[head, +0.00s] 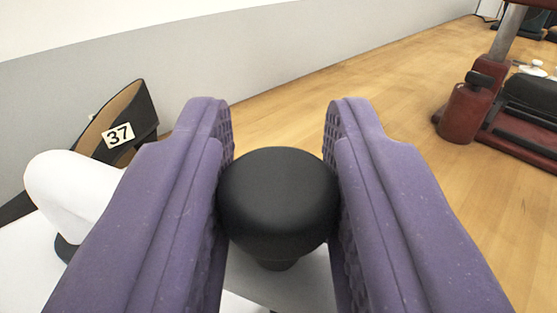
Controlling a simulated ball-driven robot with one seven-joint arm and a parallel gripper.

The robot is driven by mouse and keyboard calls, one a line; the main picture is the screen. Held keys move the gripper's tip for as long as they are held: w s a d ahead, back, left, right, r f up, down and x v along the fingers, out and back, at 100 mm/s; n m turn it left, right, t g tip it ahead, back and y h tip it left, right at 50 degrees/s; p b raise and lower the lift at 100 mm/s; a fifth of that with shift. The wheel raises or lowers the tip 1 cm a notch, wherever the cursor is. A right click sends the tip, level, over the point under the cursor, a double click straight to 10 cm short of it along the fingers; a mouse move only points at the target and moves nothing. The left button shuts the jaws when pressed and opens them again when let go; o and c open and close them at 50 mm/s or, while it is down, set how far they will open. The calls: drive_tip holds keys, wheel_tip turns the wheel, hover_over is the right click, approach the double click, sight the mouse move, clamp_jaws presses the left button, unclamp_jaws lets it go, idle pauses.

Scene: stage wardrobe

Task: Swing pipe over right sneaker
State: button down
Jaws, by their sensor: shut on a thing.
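My gripper (279,125) has two purple fingers that reach forward from the bottom of the head view. They are shut on a black, round-topped knob (278,195), one finger pressed to each side. The knob narrows below to a short dark neck, and what lies under it is mostly hidden. I cannot tell from its shape whether it is the pipe or part of something else. No sneaker can be made out for sure.
A black and tan item with a white "37" label (117,135) leans at the left by a grey wall (60,95). A smooth white rounded shape (65,190) is near it. Dark red equipment (468,110) stands at the right. Bare wooden floor (420,75) lies between.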

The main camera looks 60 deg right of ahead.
drive_tip(key=shift+a+r+m+g+h, duration=0.3)
drive_tip(key=shift+a+m+g, duration=0.2)
drive_tip(key=shift+a+g, duration=0.1)
drive_tip(key=c, duration=0.9)
unclamp_jaws()
drive_tip(key=shift+f, duration=0.1)
drive_tip(key=p+v, duration=0.2)
drive_tip(key=v, duration=0.5)
drive_tip(key=shift+s+a, duration=0.2)
drive_tip(key=shift+a, duration=0.15)
